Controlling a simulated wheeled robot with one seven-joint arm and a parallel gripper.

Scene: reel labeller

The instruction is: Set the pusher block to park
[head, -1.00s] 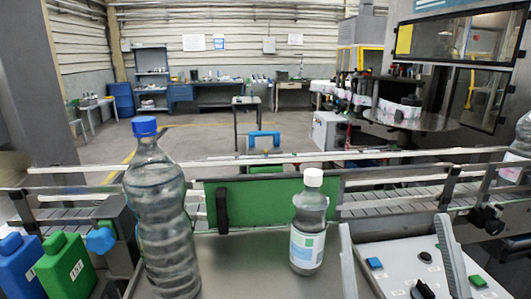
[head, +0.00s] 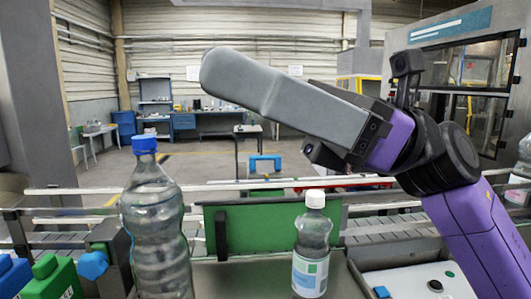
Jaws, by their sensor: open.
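A green upright plate (head: 275,233) with a dark vertical handle (head: 221,235) stands at the conveyor's near side, behind the bottles. It may be the pusher block, but I cannot be sure; no park mark is readable. My gripper (head: 222,76) is raised high in front of the scene, fingers pointing left, seen from the side. It is open and appears empty, above and apart from the green plate. One grey finger covers most of the other.
A large clear bottle (head: 155,225) with a blue cap and a smaller white-capped bottle (head: 311,250) stand before the plate. Blue and green jugs (head: 50,278) are at lower left. A conveyor (head: 385,228) crosses behind.

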